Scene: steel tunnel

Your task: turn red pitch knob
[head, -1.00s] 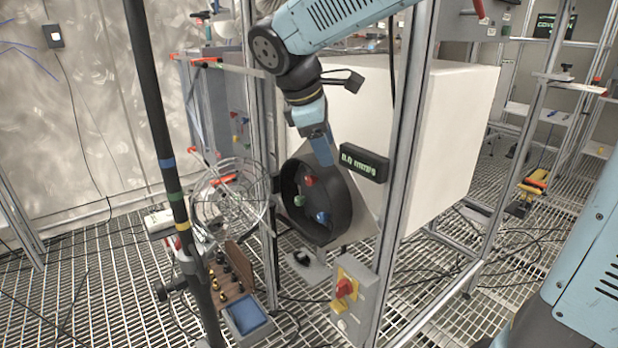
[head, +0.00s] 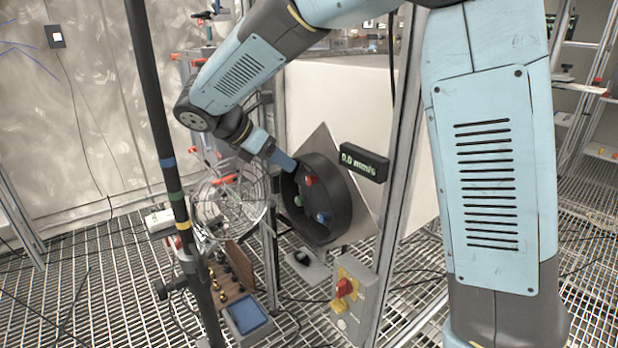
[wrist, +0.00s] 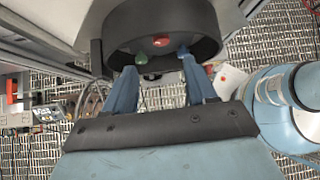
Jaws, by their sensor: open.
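The red knob (head: 309,181) sits inside a round black housing (head: 341,208) on a tilted grey plate, with a green knob (head: 298,200) and a blue knob (head: 322,217). In the wrist view the red knob (wrist: 161,41) is at the top middle, between the green knob (wrist: 141,59) and the blue knob (wrist: 183,51). My gripper (head: 290,166) is at the upper left rim of the housing in the head view. In the wrist view my gripper (wrist: 160,75) has its two blue fingers apart with nothing between them, pointing toward the knobs.
A digital display (head: 364,162) is mounted right of the housing. A round wire fan guard (head: 230,200) stands left of it. A dark pole (head: 170,160) and a metal post (head: 392,210) flank the area. A grey box with a red switch (head: 345,287) is below.

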